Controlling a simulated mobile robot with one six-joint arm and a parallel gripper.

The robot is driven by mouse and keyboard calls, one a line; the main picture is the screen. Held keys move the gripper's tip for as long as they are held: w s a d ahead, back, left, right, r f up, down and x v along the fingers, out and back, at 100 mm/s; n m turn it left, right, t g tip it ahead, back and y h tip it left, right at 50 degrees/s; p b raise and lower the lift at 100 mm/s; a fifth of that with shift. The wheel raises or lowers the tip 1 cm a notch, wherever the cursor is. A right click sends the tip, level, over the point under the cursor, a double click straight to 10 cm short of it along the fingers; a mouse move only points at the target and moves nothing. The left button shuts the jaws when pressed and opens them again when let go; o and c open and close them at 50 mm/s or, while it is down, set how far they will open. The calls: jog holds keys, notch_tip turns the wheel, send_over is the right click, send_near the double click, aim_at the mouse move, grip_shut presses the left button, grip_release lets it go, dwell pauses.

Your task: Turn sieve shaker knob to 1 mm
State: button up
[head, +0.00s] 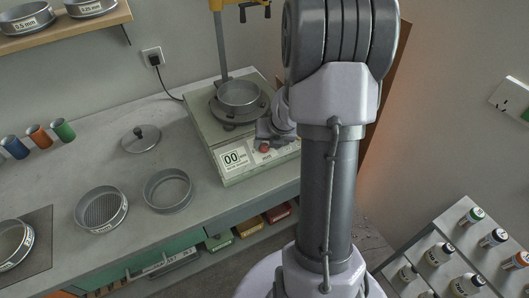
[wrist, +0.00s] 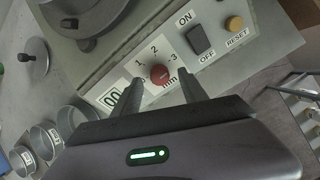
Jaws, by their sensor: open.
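The sieve shaker (head: 205,125) stands on the bench with a metal sieve (head: 238,93) on its round plate. I cannot make out where the knob points. The knob also shows in the head view (head: 264,149), just below my gripper (head: 274,131). In the wrist view my gripper (wrist: 162,84) is open, one finger on each side of the knob. I cannot tell whether the fingers touch it. A display (head: 233,158) reads 00.
Right of the knob are a dark ON/OFF switch (wrist: 200,40) and a yellow RESET button (wrist: 234,23). Loose sieves (head: 168,190) and a knobbed lid (head: 141,139) lie on the bench to the left. A rack of small bottles (head: 440,254) stands at lower right.

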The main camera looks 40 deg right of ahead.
aim_at(264, 148)
jog(key=shift+b+x, duration=0.35)
jog(key=shift+x, duration=0.7)
jog(key=shift+c, duration=0.4)
grip_shut()
